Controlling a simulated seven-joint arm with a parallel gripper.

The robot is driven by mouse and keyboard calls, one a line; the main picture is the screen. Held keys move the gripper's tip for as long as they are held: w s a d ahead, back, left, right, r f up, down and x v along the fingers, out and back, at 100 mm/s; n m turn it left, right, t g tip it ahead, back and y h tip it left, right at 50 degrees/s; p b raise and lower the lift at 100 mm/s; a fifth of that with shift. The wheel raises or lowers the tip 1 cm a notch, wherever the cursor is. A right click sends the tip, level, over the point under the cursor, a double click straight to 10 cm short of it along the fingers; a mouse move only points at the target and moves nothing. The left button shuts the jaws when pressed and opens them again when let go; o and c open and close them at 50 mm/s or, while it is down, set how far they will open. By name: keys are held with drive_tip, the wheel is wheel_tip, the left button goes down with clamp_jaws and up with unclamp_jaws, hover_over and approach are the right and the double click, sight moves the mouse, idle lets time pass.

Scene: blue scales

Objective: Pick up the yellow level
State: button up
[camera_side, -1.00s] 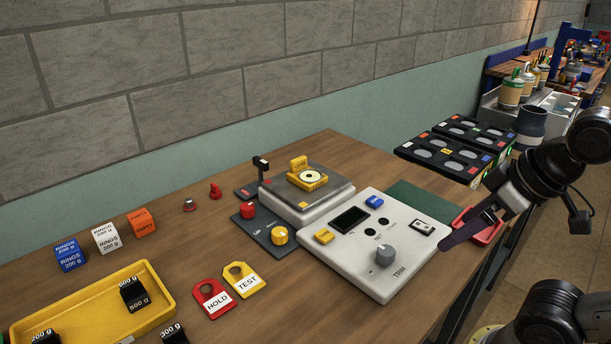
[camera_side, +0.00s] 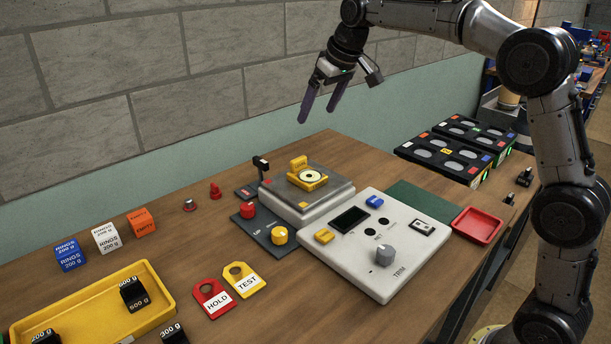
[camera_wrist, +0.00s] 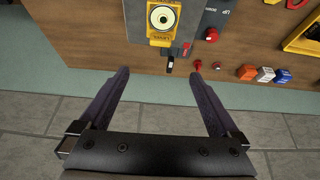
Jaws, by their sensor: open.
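The yellow level (camera_side: 308,178) has a round white dial with a dark centre and lies on the grey scale plate (camera_side: 330,192) in the side view. In the wrist view the yellow level (camera_wrist: 162,36) is at the top centre, beyond my fingertips. My gripper (camera_side: 318,108) is open and empty, high above and behind the scale, with its fingers pointing down. In the wrist view my gripper (camera_wrist: 160,82) shows two dark fingers spread wide with nothing between them.
A white control box (camera_side: 375,262) with a knob stands in front of the scale. A black lever post (camera_side: 262,168) rises beside the plate. A yellow tray (camera_side: 90,308) with black weights, coloured blocks and HOLD and TEST tags (camera_side: 213,298) lie left. A red dish (camera_side: 478,225) is right.

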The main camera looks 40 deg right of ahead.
hover_over(300, 159)
drive_tip(key=s, duration=0.3)
drive_tip(key=shift+g, duration=0.4)
drive_tip(key=f, duration=1)
drive_tip(key=shift+w+d+f, duration=0.25)
drive_tip(key=shift+a+x, duration=0.15)
drive_tip(key=shift+x, duration=1.3)
drive_tip(key=shift+a+x, duration=0.1)
drive_tip(key=shift+x, duration=1.35)
drive_tip(key=shift+r, duration=0.1)
drive_tip(key=c, duration=1.5)
drive_tip(key=shift+r, duration=0.15)
